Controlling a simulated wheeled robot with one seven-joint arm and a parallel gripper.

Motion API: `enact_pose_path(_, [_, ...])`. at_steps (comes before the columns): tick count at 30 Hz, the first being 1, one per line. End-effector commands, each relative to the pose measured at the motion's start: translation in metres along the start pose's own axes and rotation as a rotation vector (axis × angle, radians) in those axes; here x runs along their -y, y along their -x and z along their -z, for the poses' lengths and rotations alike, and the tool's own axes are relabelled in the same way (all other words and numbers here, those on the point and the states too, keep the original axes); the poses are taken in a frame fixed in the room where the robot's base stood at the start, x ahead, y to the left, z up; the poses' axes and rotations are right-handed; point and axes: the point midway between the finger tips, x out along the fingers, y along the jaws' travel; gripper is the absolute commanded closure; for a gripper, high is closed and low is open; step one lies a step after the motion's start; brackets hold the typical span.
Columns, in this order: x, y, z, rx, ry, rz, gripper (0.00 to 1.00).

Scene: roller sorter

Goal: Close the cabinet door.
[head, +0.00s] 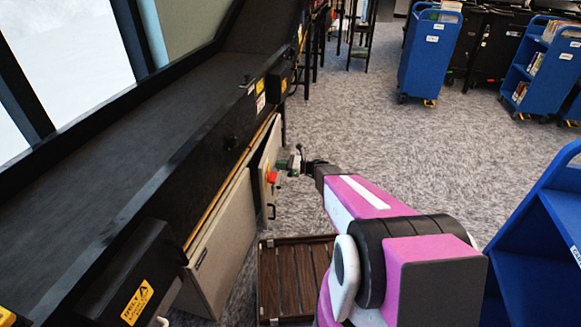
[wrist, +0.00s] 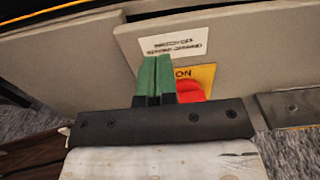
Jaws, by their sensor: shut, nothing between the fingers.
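The cabinet door (head: 264,190) is a beige panel under the black conveyor, with a red button (head: 271,177) and a dark handle (head: 271,211). It appears to stand slightly out from the neighbouring beige panel (head: 222,240). My gripper (head: 284,164) is at the door's right in the head view, close to the button's height. In the wrist view, the green fingers (wrist: 157,65) are together and empty in front of the door (wrist: 240,40). They overlap its white label (wrist: 180,40) and yellow ON plate (wrist: 205,75). Contact with the door cannot be told.
The black conveyor (head: 140,130) runs along the left above the cabinet. A brown slatted pallet (head: 290,280) lies on the floor below my arm. A blue cart (head: 545,230) stands close at right, with more blue carts (head: 430,55) farther back. Grey carpet between them is clear.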

Motion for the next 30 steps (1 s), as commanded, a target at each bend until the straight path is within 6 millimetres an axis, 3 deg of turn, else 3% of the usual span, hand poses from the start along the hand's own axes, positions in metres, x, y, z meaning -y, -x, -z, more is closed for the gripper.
enact_pose_path(3, [0.0, -0.02, 0.0, 0.001, 0.0, -0.002, 1.0])
enact_pose_path(9, [0.0, -0.04, 0.0, 0.0, 0.0, -0.002, 1.0])
enact_pose_path(25, [0.0, -0.047, 0.0, 0.0, -0.001, 0.0, 1.0])
enact_pose_path(30, [0.0, -0.062, 0.0, 0.0, 0.0, -0.002, 1.0])
